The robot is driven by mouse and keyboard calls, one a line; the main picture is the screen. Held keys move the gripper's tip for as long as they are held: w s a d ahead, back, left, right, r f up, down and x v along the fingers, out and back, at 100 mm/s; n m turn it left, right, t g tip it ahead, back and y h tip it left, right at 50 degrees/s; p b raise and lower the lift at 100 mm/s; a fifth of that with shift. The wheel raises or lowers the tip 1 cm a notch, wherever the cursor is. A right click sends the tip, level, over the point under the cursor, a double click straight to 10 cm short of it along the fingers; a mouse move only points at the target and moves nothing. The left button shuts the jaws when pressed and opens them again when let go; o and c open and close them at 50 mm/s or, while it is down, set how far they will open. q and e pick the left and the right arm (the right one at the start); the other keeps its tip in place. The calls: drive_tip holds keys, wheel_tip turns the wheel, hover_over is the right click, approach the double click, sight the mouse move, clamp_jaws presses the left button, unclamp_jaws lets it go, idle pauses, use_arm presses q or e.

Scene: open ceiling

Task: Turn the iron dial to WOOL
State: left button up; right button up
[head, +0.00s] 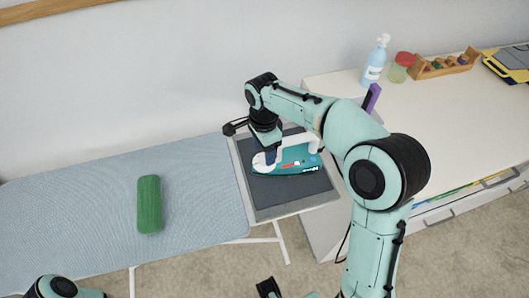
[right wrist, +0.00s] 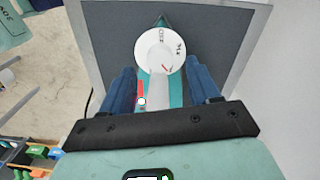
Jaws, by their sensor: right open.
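The teal and white iron (head: 292,163) lies on a dark pad in a grey tray at the right end of the ironing board. Its round white dial (right wrist: 159,48) shows in the right wrist view, with small lettering and a red mark near its lower edge. I cannot read the setting for certain. My right gripper (right wrist: 160,84) is open, its two blue fingers either side of the iron's white handle, just short of the dial in the picture. In the head view the right gripper (head: 270,156) is over the iron's left part, and hides the dial.
A green rolled cloth (head: 149,204) lies on the blue ironing board (head: 60,222). The white counter (head: 450,110) to the right holds a spray bottle (head: 375,62), a red-lidded jar (head: 401,67) and a wooden tray (head: 446,66). The wall is close behind the board.

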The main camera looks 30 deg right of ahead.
wheel_tip(320, 180, up, 10)
drive_tip(key=p, duration=0.2)
drive_tip(key=shift+r, duration=0.25)
idle(0.3)
